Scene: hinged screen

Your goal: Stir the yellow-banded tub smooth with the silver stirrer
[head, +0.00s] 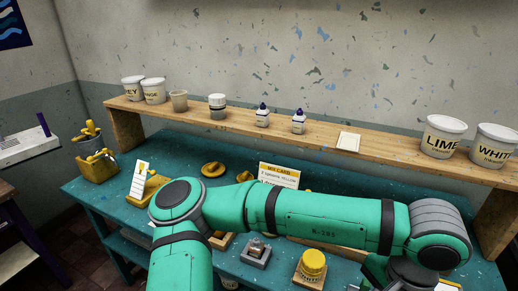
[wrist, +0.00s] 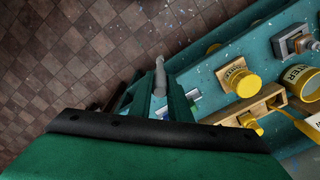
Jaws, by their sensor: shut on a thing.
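My gripper (wrist: 160,97) shows in the wrist view, its fingers shut on a slim grey rod (wrist: 160,72) that looks like the silver stirrer. The rod points away from the palm, over the floor beside the bench; its lower end is not clear. A yellow tub (wrist: 297,77) with dark lettering ending in "TER" stands at the right of the wrist view, partly cut off. It may be the yellow-banded tub; its contents cannot be made out. The gripper is well left of it, not touching. In the head view my arm hides much of the bench and the gripper is not seen.
A wooden shelf (head: 330,143) with tubs and bottles runs along the teal bench (head: 90,188). A mix card (head: 279,176) stands mid-bench.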

